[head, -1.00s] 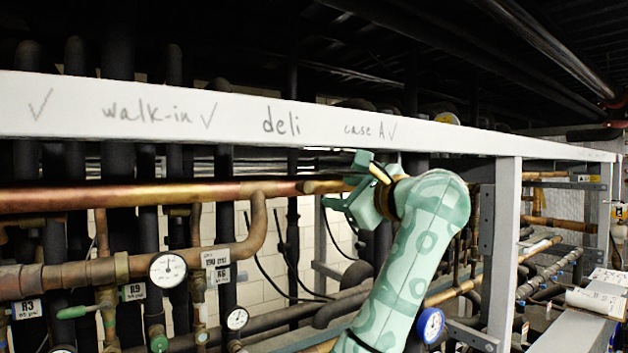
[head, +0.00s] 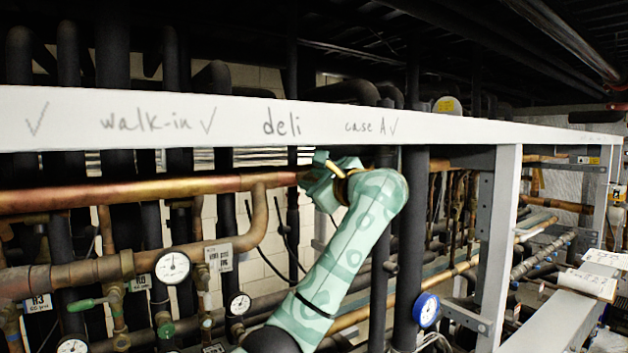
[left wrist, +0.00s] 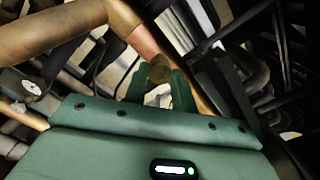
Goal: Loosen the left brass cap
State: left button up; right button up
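The left brass cap (left wrist: 160,69) shows in the left wrist view as a round, dull brass end on a copper pipe (left wrist: 143,42). In the head view the same copper pipe (head: 150,192) runs in from the left, and my gripper hides its right end. My left gripper (head: 312,180) is at that end, reaching in from the right. In the left wrist view the green fingers (left wrist: 160,90) stand one on each side of the cap. I cannot tell whether they touch it. My right gripper is not in view.
A white beam (head: 300,118) with handwriting crosses just above the gripper. A grey post (head: 497,245) stands to the right. Below are gauges (head: 173,268), an elbowed copper pipe (head: 258,220) and a blue gauge (head: 427,309). Dark pipes stand close behind.

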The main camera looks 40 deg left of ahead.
pick_arm(q)
jog(key=shift+f, duration=0.1)
jog(key=n+b, duration=0.3)
jog(key=shift+b, duration=0.35)
jog(key=o, duration=1)
